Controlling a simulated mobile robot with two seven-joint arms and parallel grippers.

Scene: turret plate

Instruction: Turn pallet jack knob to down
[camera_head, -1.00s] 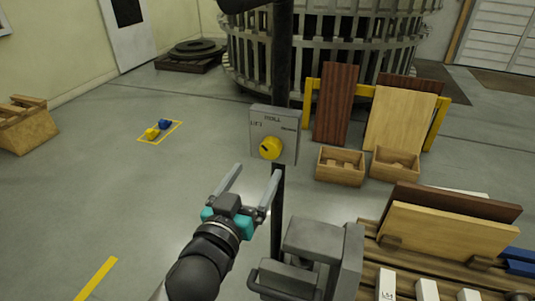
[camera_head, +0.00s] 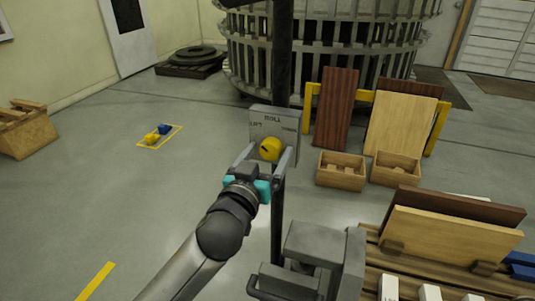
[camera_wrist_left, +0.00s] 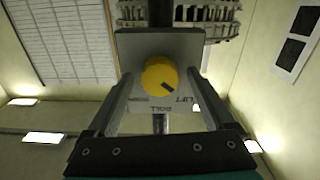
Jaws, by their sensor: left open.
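The yellow knob (camera_head: 270,149) sits on a grey panel (camera_head: 272,122) fixed to a dark post. The panel carries the words LIFT at left, ROLL at top and a third label at right, too small to read surely. In the left wrist view the knob (camera_wrist_left: 160,77) shows a dark pointer mark toward the LIFT label. My left gripper (camera_head: 265,156) is open, its two fingers reaching toward the panel on either side of the knob. In the wrist view the fingers (camera_wrist_left: 162,95) stand apart from the knob with visible gaps. My right gripper is not in view.
A grey jack body (camera_head: 312,245) stands below the panel. A wooden pallet (camera_head: 372,270) with boards is at the lower right. Two wooden crates (camera_head: 341,171) stand right of the post. The floor to the left is mostly clear.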

